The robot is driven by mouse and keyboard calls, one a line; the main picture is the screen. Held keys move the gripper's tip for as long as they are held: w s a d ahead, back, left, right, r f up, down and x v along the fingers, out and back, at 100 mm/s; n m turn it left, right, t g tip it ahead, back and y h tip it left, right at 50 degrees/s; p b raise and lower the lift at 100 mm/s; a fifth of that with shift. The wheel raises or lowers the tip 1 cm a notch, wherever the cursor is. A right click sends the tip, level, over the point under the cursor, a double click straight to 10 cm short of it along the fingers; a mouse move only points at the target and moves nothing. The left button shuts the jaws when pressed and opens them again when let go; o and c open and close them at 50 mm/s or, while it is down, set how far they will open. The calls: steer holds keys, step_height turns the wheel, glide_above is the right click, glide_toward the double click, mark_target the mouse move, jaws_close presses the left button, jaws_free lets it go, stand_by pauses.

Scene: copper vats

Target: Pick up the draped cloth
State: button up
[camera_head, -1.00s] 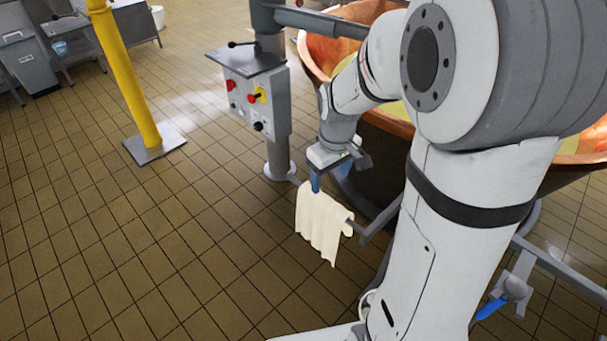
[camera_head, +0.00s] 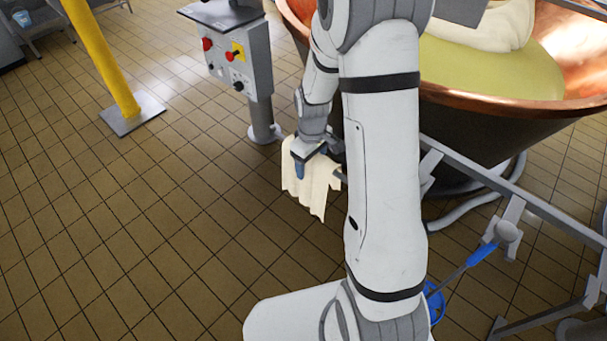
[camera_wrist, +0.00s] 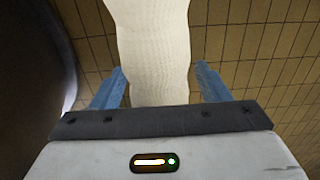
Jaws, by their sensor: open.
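The cream draped cloth (camera_head: 318,190) hangs in folds over a grey rail beside the copper vat. In the wrist view the cloth (camera_wrist: 153,50) runs down the middle, with its lower part between the two blue fingers. My gripper (camera_head: 309,165) is at the upper part of the cloth in the head view. In the wrist view my gripper (camera_wrist: 160,85) is open, with a finger on each side of the cloth and gaps at both sides. The rail under the cloth is mostly hidden by my arm and the cloth.
The copper vat (camera_head: 470,118) stands at the right, with a grey rail frame (camera_head: 510,200) and a blue-handled tool (camera_head: 482,254) in front. A control box (camera_head: 238,55) on a post stands behind the cloth. A yellow post (camera_head: 105,60) is at the left. The tiled floor at left is clear.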

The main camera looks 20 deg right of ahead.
steer(key=shift+f, duration=0.35)
steer(key=shift+c, duration=0.2)
steer(key=c, duration=1.1)
steer(key=shift+r, duration=0.2)
